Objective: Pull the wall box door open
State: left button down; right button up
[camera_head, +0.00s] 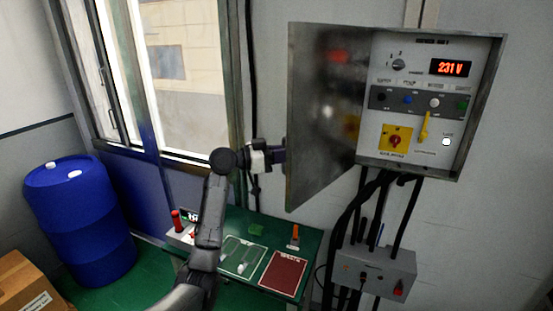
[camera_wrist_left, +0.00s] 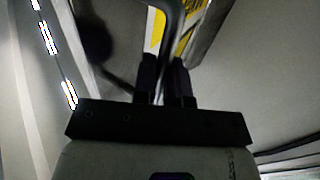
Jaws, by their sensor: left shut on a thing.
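The wall box (camera_head: 485,105) hangs on the wall at the upper right in the head view. Its grey metal door (camera_head: 322,100) stands swung wide open to the left, showing the inner panel with a red "231 V" display. My left gripper (camera_head: 280,154) is at the outer side of the door, near its left free edge; its fingertips are partly hidden there. In the left wrist view my left gripper (camera_wrist_left: 167,78) is shut on a dark, curved door handle (camera_wrist_left: 173,35), with a yellow label behind it. My right gripper is in neither view.
A green table (camera_head: 225,268) with small items stands below my left arm. A smaller grey box (camera_head: 375,268) with cables hangs below the wall box. A blue barrel (camera_head: 80,220) and a cardboard box (camera_head: 25,285) stand at the left, by the window.

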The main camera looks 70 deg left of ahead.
pick_arm(q)
jog(key=shift+w+f, duration=0.2)
jog(key=shift+f, duration=0.15)
jog(key=c, duration=1.6)
grip_release()
jog(key=shift+o, duration=1.4)
jog(key=shift+w+r, duration=0.15)
jog(key=shift+w, duration=0.1)
jog(key=shift+o, duration=0.7)
jog(key=shift+s+r, duration=0.1)
jog(key=shift+s, duration=0.1)
jog(key=shift+s+a, duration=0.1)
jog(key=shift+s, duration=0.2)
jog(key=s+a+b, duration=0.1)
jog(key=s+b, duration=0.3)
jog(key=s, duration=0.9)
jog(key=shift+a, duration=0.3)
